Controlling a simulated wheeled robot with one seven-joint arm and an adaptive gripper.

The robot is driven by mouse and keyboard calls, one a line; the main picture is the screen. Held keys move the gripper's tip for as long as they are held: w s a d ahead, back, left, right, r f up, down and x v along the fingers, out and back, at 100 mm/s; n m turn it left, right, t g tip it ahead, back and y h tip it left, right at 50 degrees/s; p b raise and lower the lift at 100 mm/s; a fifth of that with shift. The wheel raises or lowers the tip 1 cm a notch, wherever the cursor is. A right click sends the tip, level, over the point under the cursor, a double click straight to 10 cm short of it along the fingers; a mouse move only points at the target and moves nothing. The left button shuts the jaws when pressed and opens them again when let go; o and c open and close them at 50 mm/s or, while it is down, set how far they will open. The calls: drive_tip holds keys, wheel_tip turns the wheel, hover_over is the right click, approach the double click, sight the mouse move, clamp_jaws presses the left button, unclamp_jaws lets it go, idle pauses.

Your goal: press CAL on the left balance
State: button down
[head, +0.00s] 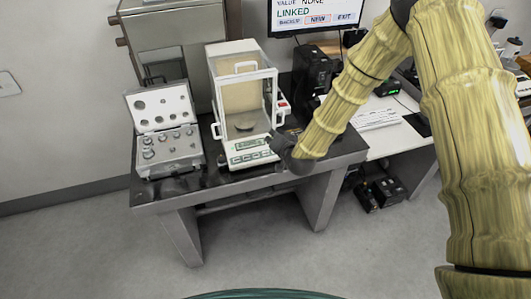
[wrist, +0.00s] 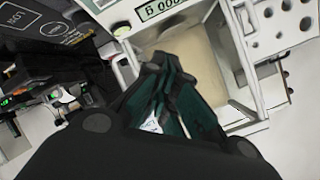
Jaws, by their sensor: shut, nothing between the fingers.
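The balance (head: 247,158) stands on the dark weighing table, with a glass draft shield and a pan inside. Its front panel carries a small display and a row of buttons. My gripper (head: 274,142) is at the front right of the balance, close to the right end of its panel. In the wrist view, my gripper (wrist: 165,75) is shut and empty, with its fingertips in front of the balance body. The lit display (wrist: 162,8) reads digits starting with 6 or 0. The CAL label is too small to read in the head view, and I cannot tell whether the fingertips touch a button.
An open weight case (head: 165,150) stands left of the balance. A black device (head: 312,75) stands behind to the right. A monitor (head: 318,14) and a keyboard (head: 374,118) are on the white desk at right. The table's front edge (head: 250,182) is mostly clear.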

drive_tip(key=shift+f, duration=0.1)
drive_tip(key=b, duration=0.4)
hover_over(266, 153)
drive_tip(key=s+d, duration=0.2)
wheel_tip(266, 153, down, 6)
drive_tip(key=f, duration=0.1)
drive_tip(key=shift+w+a+f+b, duration=0.35)
drive_tip(key=shift+w+f+b, duration=0.05)
drive_tip(key=shift+f+b, duration=0.15)
idle(0.8)
drive_tip(key=shift+w+f+b, duration=0.15)
drive_tip(key=shift+f+b, duration=0.25)
drive_tip(key=shift+w+f+b, duration=0.1)
drive_tip(key=shift+f+b, duration=0.2)
drive_tip(key=shift+b, duration=0.05)
idle(0.7)
drive_tip(key=shift+r, duration=0.2)
idle(0.3)
drive_tip(key=shift+s+r+p, duration=0.25)
drive_tip(key=shift+r+p, duration=0.05)
drive_tip(key=shift+r, duration=0.25)
